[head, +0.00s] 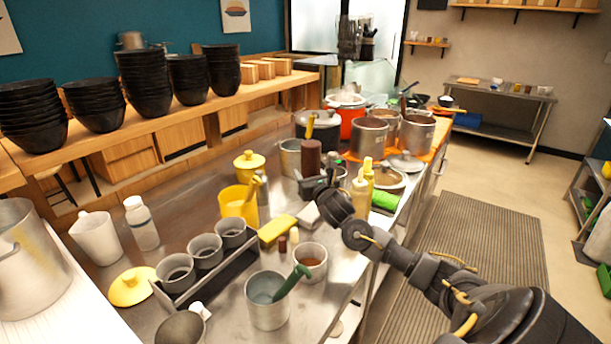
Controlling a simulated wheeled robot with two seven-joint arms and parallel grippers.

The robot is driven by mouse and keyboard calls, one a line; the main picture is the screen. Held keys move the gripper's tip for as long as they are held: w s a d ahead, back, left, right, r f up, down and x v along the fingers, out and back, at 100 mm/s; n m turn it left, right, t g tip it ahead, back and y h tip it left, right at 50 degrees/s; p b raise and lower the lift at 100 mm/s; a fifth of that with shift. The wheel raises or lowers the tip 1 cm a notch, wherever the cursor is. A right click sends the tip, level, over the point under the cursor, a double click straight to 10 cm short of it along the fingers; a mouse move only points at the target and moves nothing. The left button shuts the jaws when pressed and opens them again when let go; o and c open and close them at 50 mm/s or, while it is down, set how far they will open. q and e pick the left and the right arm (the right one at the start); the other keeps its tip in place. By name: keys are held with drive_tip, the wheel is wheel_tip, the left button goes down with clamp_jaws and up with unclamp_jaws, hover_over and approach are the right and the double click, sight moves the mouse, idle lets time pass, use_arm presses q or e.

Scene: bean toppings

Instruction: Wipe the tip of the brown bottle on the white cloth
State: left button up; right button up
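A dark brown cylinder (311,158), which looks like the brown bottle, stands upright near the middle of the counter. Its lower end is hidden behind my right gripper, and I cannot make out its tip. My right arm reaches in from the lower right. Its dark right gripper (311,187) is at the bottle's lower end in this view. The fingers are small and partly hidden, so I cannot tell whether they are shut on the bottle. A small whitish patch (308,215), possibly the white cloth, lies just below the gripper, beside a yellow block. My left gripper is not in view.
Yellow squeeze bottles (361,192) stand just right of the gripper. A yellow container (239,204), a rack of grey cups (206,252) and a metal pot (267,300) crowd the front. Large pots (369,137) stand behind. Bare steel shows at the left.

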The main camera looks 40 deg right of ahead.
drive_tip(key=d+f+b, duration=0.2)
drive_tip(key=d+f, duration=0.1)
drive_tip(key=shift+w+d, duration=0.3)
drive_tip(key=shift+w, duration=0.1)
drive_tip(key=a, duration=0.2)
drive_tip(key=s+a, duration=0.1)
drive_tip(key=a, duration=0.1)
drive_tip(key=shift+r, duration=0.25)
drive_tip(key=shift+s+a, duration=0.15)
drive_tip(key=shift+a, duration=0.2)
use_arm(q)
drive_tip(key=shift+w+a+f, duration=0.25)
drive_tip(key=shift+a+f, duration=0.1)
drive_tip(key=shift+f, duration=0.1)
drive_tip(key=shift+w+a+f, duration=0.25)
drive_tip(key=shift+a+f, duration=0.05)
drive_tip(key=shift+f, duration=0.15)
use_arm(e)
drive_tip(key=shift+a, duration=0.15)
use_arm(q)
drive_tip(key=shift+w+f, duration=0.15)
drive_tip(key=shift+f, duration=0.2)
use_arm(e)
drive_tip(key=shift+f, duration=0.8)
